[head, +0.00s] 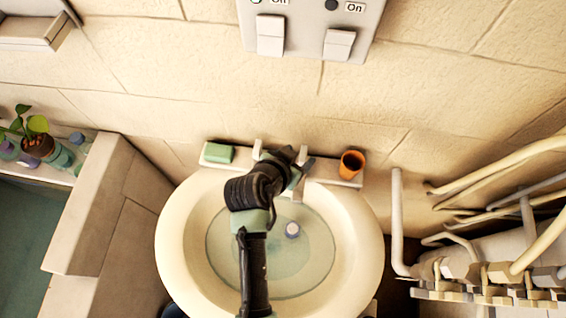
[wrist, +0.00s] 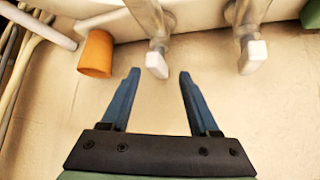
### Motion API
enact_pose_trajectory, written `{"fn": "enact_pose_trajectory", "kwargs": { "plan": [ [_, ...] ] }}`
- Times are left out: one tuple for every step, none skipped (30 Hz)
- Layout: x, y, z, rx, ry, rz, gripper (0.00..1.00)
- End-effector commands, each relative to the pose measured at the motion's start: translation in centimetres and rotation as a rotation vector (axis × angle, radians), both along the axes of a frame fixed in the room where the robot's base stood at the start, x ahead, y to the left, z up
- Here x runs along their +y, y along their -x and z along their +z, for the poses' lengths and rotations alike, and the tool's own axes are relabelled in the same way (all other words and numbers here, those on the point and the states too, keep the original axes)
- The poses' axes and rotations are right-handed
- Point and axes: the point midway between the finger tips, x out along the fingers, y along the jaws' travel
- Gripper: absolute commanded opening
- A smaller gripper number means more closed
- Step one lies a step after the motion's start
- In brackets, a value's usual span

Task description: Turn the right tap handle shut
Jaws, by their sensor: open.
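The right tap handle (wrist: 157,65) has a pale, blocky tip and shows near the middle of the wrist view, on the side nearer the orange cup. My gripper (wrist: 158,74) is open, with its two blue fingers apart and the handle's tip between or just beyond the fingertips; contact cannot be told. The left tap handle (wrist: 252,55) is to the right in the wrist view, outside the fingers. In the head view the left handle (head: 257,148) stands at the basin's back edge. My arm and wrist partly cover the taps there.
The white washbasin (head: 172,245) holds water, with a small pale round object (head: 292,230) in it. Green soap (head: 218,153) and an orange cup (head: 351,165) flank the taps. Pipes (head: 480,180) crowd the right. A switch panel (head: 305,45) is on the wall above.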

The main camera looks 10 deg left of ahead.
Motion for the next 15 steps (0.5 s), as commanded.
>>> {"fn": "enact_pose_trajectory", "kwargs": {
  "plan": [
    [0.3,0.6,0.5,-0.001,-0.001,0.001,0.62],
    [0.5,0.9,0.8,-0.002,-0.002,0.002,0.62],
    [0.7,1.4,1.3,-0.001,-0.001,0.003,0.62],
    [0.9,1.8,1.8,-0.002,-0.002,0.004,0.62],
    [1.1,2.1,2.1,-0.001,-0.002,0.004,0.62],
    [1.3,2.7,2.7,-0.001,-0.003,0.004,0.62],
    [1.5,3.0,3.0,0.0,-0.002,0.005,0.62],
    [1.7,3.4,3.5,0.0,-0.003,0.004,0.62],
    [1.8,3.9,4.0,0.0,-0.003,0.004,0.62],
    [2.0,4.3,4.4,0.0,-0.003,0.004,0.62],
    [2.2,4.6,4.8,0.0,-0.002,0.005,0.62],
    [2.4,5.0,5.2,0.001,-0.003,0.005,0.62],
    [2.5,5.4,5.6,0.001,-0.003,0.006,0.62],
    [2.7,5.7,5.8,0.003,-0.004,0.005,0.62],
    [2.8,6.0,6.3,0.002,-0.002,0.006,0.62]
  ]
}}
